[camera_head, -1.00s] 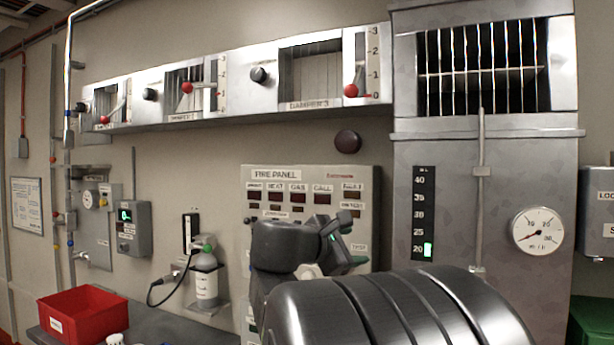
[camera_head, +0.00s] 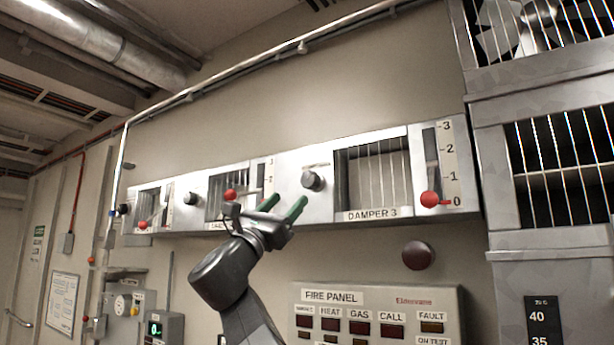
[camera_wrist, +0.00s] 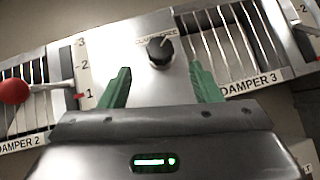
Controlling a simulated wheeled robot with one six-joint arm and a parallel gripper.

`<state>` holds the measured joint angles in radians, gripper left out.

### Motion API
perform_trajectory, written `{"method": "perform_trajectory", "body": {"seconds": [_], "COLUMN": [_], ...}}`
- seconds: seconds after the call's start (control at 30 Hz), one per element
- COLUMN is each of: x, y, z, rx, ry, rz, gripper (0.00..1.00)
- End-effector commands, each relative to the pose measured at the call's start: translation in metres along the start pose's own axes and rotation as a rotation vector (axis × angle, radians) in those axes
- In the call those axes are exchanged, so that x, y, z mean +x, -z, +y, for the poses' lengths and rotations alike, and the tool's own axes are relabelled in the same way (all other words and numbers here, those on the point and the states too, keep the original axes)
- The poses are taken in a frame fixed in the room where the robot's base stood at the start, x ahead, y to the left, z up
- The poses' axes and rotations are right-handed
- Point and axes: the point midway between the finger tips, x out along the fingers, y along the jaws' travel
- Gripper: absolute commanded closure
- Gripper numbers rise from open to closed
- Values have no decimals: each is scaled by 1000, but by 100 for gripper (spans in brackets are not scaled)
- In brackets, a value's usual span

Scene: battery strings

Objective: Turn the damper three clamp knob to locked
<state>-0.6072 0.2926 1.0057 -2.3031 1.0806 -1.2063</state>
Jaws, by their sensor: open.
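The damper three clamp knob (camera_head: 312,180) is a round black knob on the pale panel just left of the DAMPER 3 window. In the wrist view the knob (camera_wrist: 160,51) shows a light pointer mark, with small lettering above it that is hard to read. My gripper (camera_head: 285,204) is open and empty, below and left of the knob in the head view. In the wrist view its two green fingers (camera_wrist: 160,80) are spread, with the knob beyond them and between their lines. The gripper appears apart from the knob.
The DAMPER 3 lever with a red ball (camera_head: 430,199) is at 0. The damper 2 red ball (camera_head: 231,195) and another black knob (camera_head: 190,199) are to the left. A fire panel (camera_head: 380,300) and a dark red round button (camera_head: 418,255) are below.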

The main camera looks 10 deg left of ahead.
Motion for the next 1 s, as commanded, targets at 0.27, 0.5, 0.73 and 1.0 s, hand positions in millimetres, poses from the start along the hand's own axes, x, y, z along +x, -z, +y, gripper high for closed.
{"method": "perform_trajectory", "body": {"seconds": [0.27, 0.5, 0.73, 1.0], "x": [64, 94, 100, 99], "y": [-2, 0, 1, 1], "z": [0, 0, 0, 0], "rx": [-1, 1, 1, 2], "ry": [3, 0, 0, 0], "rz": [1, 1, 1, 2], "gripper": [43, 43, 43, 62]}}
